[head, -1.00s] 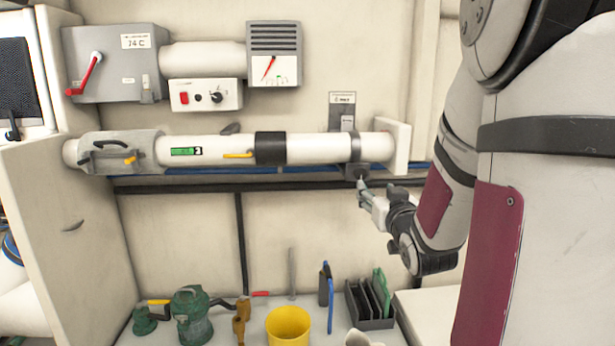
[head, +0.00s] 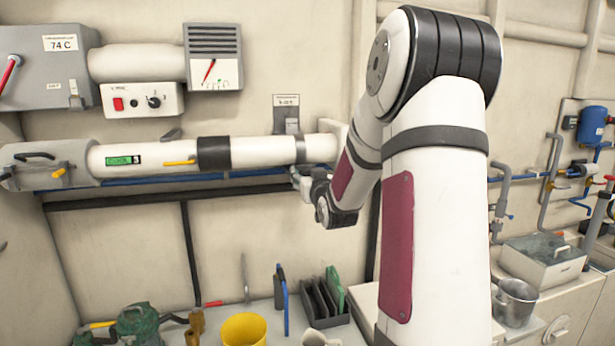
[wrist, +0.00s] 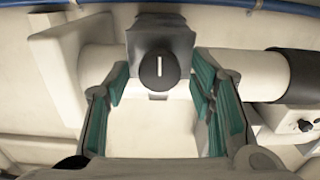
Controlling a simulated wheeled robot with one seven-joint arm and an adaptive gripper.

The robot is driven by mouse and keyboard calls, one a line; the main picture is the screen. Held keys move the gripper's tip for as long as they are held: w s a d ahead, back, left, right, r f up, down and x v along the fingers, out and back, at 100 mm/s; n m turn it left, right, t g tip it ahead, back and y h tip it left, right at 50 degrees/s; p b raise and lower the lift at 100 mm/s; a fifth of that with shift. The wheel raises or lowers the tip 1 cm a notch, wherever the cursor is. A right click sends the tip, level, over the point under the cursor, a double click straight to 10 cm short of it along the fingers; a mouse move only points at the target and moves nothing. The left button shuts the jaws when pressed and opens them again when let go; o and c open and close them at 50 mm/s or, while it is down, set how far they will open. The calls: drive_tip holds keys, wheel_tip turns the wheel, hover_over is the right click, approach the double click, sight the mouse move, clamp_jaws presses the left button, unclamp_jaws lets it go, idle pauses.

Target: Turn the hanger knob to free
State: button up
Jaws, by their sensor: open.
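The hanger knob (wrist: 158,72) is a round black knob with a white line, upright in the wrist view. It sits on the grey hanger block (wrist: 160,35) under the white pipe (wrist: 248,75). My gripper (wrist: 160,82) is open, its teal-padded fingers to the left and right of the knob, with gaps visible on both sides. In the head view my gripper (head: 303,180) is just below the hanger band (head: 300,149) near the pipe's right end. The knob cannot be made out there.
A small label plate (head: 287,113) is on the wall above the hanger. A blue line (head: 130,180) runs behind the pipe. Below, a bench holds a yellow bucket (head: 244,329), a dark rack (head: 322,303) and green gear (head: 138,322). Wall around the hanger is mostly clear.

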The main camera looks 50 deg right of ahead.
drive_tip(key=c, duration=1.1)
